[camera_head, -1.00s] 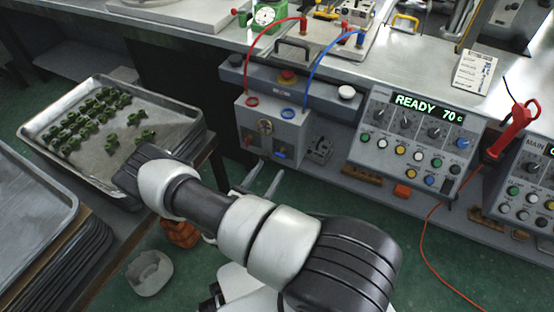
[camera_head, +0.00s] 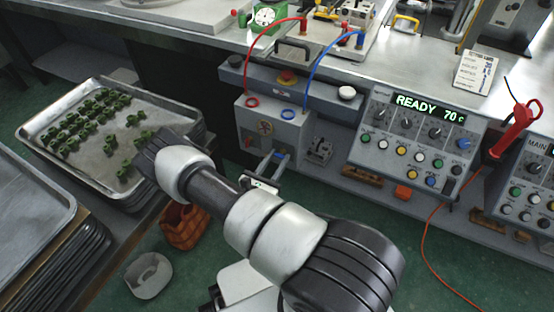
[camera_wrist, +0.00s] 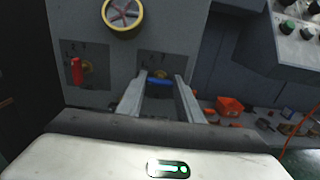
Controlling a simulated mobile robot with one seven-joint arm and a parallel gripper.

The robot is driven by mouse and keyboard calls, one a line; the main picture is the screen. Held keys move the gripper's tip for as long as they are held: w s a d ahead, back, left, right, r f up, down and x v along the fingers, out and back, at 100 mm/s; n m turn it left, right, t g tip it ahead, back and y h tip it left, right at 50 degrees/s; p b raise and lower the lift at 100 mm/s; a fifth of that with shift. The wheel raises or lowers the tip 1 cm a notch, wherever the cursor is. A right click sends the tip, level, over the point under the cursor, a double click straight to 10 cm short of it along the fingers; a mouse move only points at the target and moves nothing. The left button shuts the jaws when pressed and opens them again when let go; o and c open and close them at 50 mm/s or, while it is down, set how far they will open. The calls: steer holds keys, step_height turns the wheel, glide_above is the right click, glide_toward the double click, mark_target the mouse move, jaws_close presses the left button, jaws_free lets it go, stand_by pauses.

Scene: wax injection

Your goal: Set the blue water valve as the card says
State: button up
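The blue water valve (camera_wrist: 160,81) is on the grey box's front in the wrist view. Its blue handle looks roughly level, with a brass-coloured centre above it. My gripper (camera_wrist: 160,92) is open, with one finger on each side of the blue handle; I cannot tell whether they touch it. In the head view my gripper (camera_head: 272,164) is at the lower front of the valve box (camera_head: 287,132) and partly hides the valve. The white card (camera_head: 475,71) stands on the bench at the upper right; its small writing is unreadable.
A red handle (camera_wrist: 76,71), pointing up and down, sits left of the blue one, below a yellow-rimmed wheel (camera_wrist: 123,18). Red and blue hoses rise from the box. A control panel (camera_head: 417,140) reading READY 70 stands to the right, with a tray (camera_head: 104,178) of green parts at left.

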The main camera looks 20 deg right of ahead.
steer(key=shift+m, duration=0.5)
steer(key=m+p, duration=0.1)
steer(key=m, duration=0.4)
steer(key=shift+s+m, duration=0.1)
steer(key=shift+m, duration=0.2)
steer(key=m+p, duration=0.1)
steer(key=m, duration=0.4)
steer(key=shift+f+p, duration=0.1)
steer(key=shift+p, duration=0.25)
steer(key=o, duration=1.1)
steer(key=shift+c, duration=0.2)
steer(key=p+v, duration=0.1)
steer(key=v, duration=1.6)
steer(key=shift+p, duration=0.35)
